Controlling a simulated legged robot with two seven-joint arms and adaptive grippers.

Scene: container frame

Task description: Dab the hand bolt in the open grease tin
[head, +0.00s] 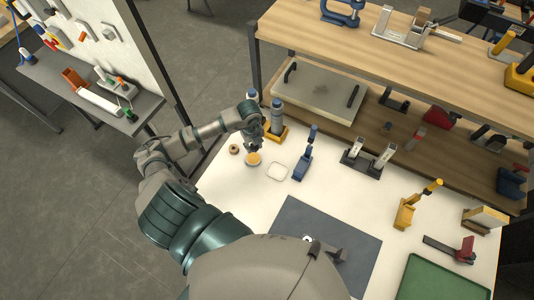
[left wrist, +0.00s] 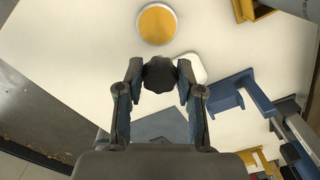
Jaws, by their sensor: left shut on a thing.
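My left gripper (head: 254,147) is low over the white tabletop. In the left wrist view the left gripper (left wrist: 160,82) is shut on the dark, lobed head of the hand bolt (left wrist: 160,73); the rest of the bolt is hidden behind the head. The open grease tin (head: 254,160) is a round, pale-rimmed tin with orange grease, right by the gripper in the head view. In the left wrist view the grease tin (left wrist: 157,23) lies beyond the fingertips, apart from the bolt head in the picture. I cannot tell the bolt's height above the grease. My right gripper is not seen.
A white square dish (head: 277,171) lies right of the tin and a small brown ring (head: 234,149) left of it. A blue clamp (head: 304,158) and a yellow-based bottle stand (head: 276,128) are near. A dark mat (head: 310,230) lies in front; the shelf unit (head: 320,85) rises behind.

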